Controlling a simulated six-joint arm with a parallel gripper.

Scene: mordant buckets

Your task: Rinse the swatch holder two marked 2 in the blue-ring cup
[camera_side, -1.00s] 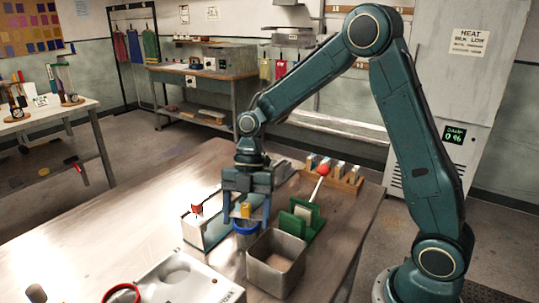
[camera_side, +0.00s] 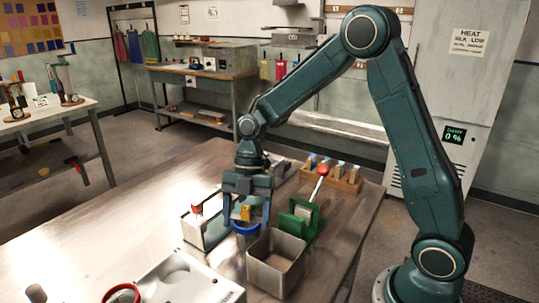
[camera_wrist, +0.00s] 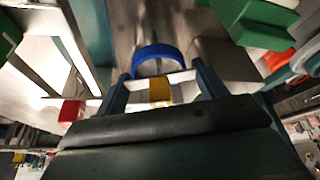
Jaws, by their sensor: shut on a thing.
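My gripper (camera_side: 247,221) points down over the blue-ring cup (camera_side: 246,231), behind the grey metal bin. It is shut on a swatch holder with a yellow top (camera_side: 245,213), which sits between the two blue fingers. In the wrist view the yellow top (camera_wrist: 159,91) shows between the fingers, with the blue ring (camera_wrist: 158,52) just beyond it. The lower part of the holder is hidden, so how deep it is in the cup cannot be told. The number on it is not readable.
An open grey metal bin (camera_side: 275,264) stands close in front. A green stand (camera_side: 301,219) with a red-knobbed lever is at right; a wooden rack (camera_side: 335,178) is behind. A pale box (camera_side: 193,229) with a red-topped item is at left.

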